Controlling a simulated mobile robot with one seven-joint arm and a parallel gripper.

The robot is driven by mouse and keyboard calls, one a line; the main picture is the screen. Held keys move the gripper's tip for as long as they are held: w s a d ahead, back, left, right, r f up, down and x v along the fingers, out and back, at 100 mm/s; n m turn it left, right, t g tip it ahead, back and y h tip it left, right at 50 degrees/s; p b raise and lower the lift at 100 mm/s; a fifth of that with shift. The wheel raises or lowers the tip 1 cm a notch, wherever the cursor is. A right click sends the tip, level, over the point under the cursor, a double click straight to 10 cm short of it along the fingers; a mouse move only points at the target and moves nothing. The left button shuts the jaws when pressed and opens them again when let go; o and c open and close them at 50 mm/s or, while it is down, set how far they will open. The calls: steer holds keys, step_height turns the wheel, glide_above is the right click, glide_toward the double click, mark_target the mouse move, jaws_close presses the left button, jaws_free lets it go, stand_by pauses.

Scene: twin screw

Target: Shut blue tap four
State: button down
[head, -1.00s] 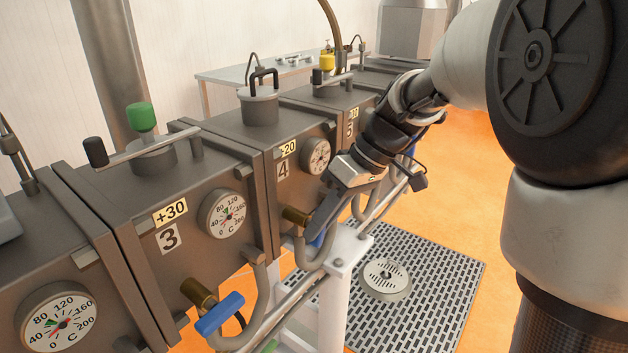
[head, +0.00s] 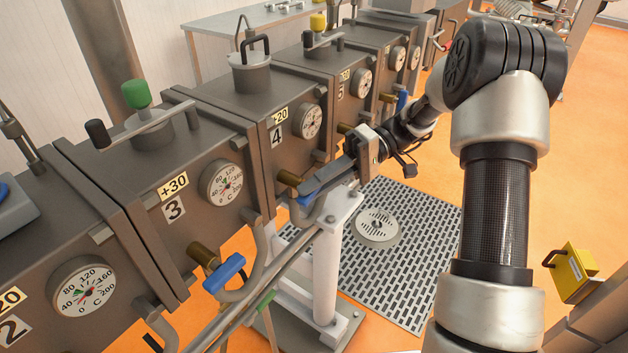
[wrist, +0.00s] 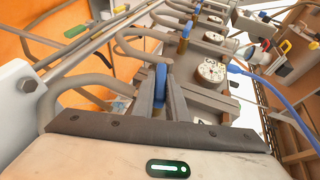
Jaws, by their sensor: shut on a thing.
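Unit four carries the label 4 (head: 276,135) on its front. Its brass valve (head: 289,178) sits low on that front, with a blue tap handle (head: 306,200) at its outer end. My gripper (head: 308,192) reaches in from the right and is shut on this handle, hiding much of it. In the wrist view the blue handle (wrist: 161,76) stands upright between my two grey fingers. The exact angle of the handle against its pipe is hard to tell.
Unit three has its own blue tap (head: 224,272) to the left. Bent pipes and a white post (head: 328,255) stand close below my gripper. A floor grate (head: 400,265) with a round drain (head: 377,228) lies beyond. A yellow box (head: 574,272) is at right.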

steer(key=shift+m+g+y, duration=0.5)
steer(key=shift+g+y, duration=0.3)
steer(key=shift+y, duration=0.3)
steer(key=shift+f, duration=0.1)
steer(key=c, duration=1.8)
jaws_free()
steer(key=shift+o, duration=0.2)
